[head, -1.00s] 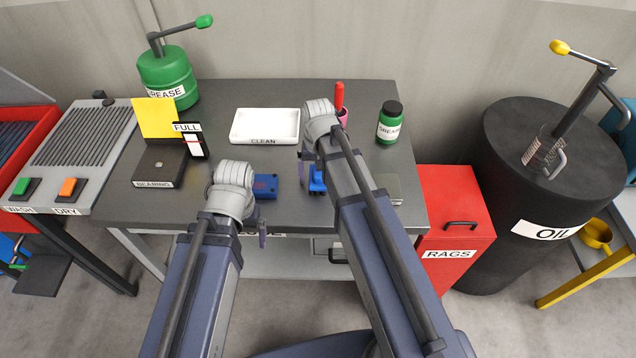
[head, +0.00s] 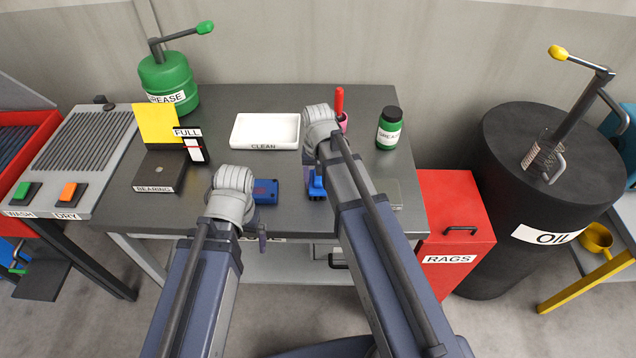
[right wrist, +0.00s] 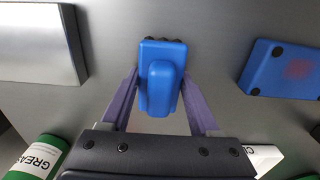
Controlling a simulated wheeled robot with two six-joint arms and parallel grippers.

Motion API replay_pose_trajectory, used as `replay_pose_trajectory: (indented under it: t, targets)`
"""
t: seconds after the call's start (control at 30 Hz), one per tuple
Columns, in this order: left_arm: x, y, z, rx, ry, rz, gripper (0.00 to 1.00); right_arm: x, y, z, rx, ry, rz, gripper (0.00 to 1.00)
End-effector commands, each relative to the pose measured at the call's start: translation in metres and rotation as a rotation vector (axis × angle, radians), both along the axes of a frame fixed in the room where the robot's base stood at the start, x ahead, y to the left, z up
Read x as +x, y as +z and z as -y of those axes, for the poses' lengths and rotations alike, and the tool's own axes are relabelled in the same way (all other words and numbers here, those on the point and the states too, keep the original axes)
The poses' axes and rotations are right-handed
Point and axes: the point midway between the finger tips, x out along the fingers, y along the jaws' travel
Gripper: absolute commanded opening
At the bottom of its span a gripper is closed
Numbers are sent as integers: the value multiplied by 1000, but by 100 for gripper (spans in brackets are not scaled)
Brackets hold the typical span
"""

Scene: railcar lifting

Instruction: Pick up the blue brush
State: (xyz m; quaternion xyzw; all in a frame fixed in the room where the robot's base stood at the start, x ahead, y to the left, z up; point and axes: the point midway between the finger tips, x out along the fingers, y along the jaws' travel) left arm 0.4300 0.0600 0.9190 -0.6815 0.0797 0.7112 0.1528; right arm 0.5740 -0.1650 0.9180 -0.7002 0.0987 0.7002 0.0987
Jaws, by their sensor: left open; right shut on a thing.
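The blue brush (head: 316,188) is at the front middle of the table, partly hidden by my right arm. In the right wrist view the blue brush (right wrist: 161,76) sits between both fingers, its dark bristle edge showing at the far end. My right gripper (right wrist: 160,86) is shut on it. The brush is at or very near the table surface; I cannot tell if it is lifted. My left gripper (head: 255,232) is open and empty near the table's front edge, mostly hidden behind its own wrist.
A blue block with a red mark (head: 265,191) lies left of the brush. A grey metal block (head: 389,194) lies right. The bearing stand (head: 160,172) is left.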

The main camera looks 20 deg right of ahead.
Motion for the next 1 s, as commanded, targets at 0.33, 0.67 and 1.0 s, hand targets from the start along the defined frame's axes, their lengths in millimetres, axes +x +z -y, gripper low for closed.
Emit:
replay_pose_trajectory:
  t: [0.33,0.67,1.0]
  targets:
    - [0,2,0,0,0,0,100,0,2,0,0,0,0,0]
    - [0,31,0,0,0,0,100,0,32,0,0,0,0,0]
    - [0,85,0,0,-1,0,100,0,85,0,0,0,0,0]
